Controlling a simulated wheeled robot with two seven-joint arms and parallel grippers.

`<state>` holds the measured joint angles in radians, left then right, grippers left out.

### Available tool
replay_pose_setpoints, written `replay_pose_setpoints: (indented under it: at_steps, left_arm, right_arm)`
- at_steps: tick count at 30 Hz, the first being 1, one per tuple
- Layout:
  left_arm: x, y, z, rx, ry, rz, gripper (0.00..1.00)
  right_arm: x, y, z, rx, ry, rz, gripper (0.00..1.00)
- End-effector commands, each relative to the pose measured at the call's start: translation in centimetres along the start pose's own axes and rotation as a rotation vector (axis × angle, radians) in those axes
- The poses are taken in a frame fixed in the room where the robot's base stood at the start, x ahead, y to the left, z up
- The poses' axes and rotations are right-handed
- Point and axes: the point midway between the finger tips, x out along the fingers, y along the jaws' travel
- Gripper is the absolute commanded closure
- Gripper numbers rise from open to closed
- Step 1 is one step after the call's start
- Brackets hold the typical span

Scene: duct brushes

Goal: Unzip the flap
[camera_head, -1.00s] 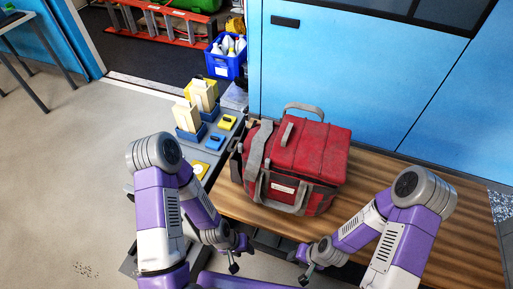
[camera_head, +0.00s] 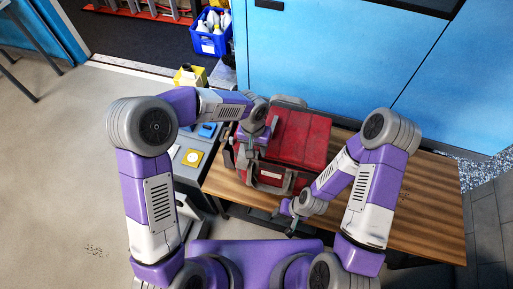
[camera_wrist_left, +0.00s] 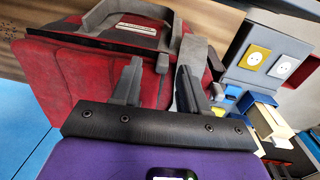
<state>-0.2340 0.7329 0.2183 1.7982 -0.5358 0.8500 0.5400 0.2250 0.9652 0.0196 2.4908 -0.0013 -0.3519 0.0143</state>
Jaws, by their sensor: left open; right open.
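A red fabric bag (camera_head: 302,137) with grey straps stands on the wooden table, its flap on top closed. It fills much of the left wrist view (camera_wrist_left: 70,80). My left gripper (camera_head: 246,158) is over the left part of the bag. In the left wrist view its two fingers (camera_wrist_left: 160,72) are apart and empty, pointing at the bag near a grey strap (camera_wrist_left: 193,60). My right gripper (camera_head: 286,222) is open near the table's front edge, below and in front of the bag. I cannot make out the flap's zipper pull; my left arm hides part of the bag's left side.
The wooden table (camera_head: 425,195) is clear to the right of the bag. Blue cabinets (camera_head: 330,60) stand behind. A blue crate with bottles (camera_head: 210,42) is at the back.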

Motion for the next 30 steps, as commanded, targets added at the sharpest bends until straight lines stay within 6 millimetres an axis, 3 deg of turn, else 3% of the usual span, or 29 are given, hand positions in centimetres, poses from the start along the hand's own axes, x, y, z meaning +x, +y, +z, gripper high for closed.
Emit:
replay_pose_setpoints:
  at_steps: [3,6,19,30]
  left_arm:
    - [-2.4,0.2,-0.8,0.004,0.014,-0.054,0.56]
    - [-2.5,0.1,-1.0,0.002,0.015,-0.072,0.56]
    - [3.6,-0.3,-1.0,0.003,0.012,-0.072,0.56]
    - [4.5,-0.4,-1.0,0.002,0.015,-0.071,0.56]
  right_arm:
    - [-0.2,-0.1,0.0,0.000,0.001,0.000,0.57]
    - [-0.2,-0.1,0.0,0.000,0.001,0.000,0.57]
    - [0.3,0.1,-0.1,0.000,0.001,0.000,0.57]
    - [0.3,0.1,-0.1,0.000,0.001,0.000,0.57]
